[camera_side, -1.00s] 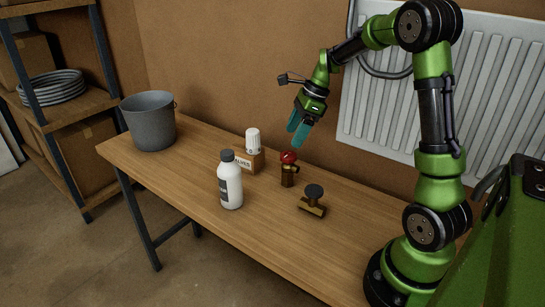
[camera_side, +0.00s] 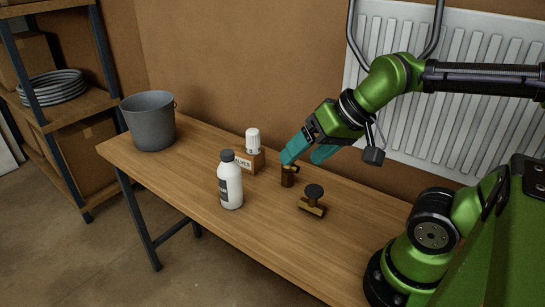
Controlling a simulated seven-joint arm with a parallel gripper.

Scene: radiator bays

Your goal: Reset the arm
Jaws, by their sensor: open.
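My gripper (camera_side: 303,157) has teal fingers, parted, and is low over the workbench (camera_side: 240,235). Its fingers are over the top of a small brown valve (camera_side: 287,178) with a side outlet, which stands upright on the bench. The valve's red top is hidden behind the fingers. I cannot tell whether a finger touches it. A brass valve with a black knob (camera_side: 313,198) lies just in front and to the right of it.
A white bottle with a dark cap (camera_side: 231,187), a small box (camera_side: 250,162) with a white valve head (camera_side: 253,141), and a grey bucket (camera_side: 150,121) stand leftward on the bench. A white radiator (camera_side: 480,70) is on the wall behind. The bench's front middle is clear.

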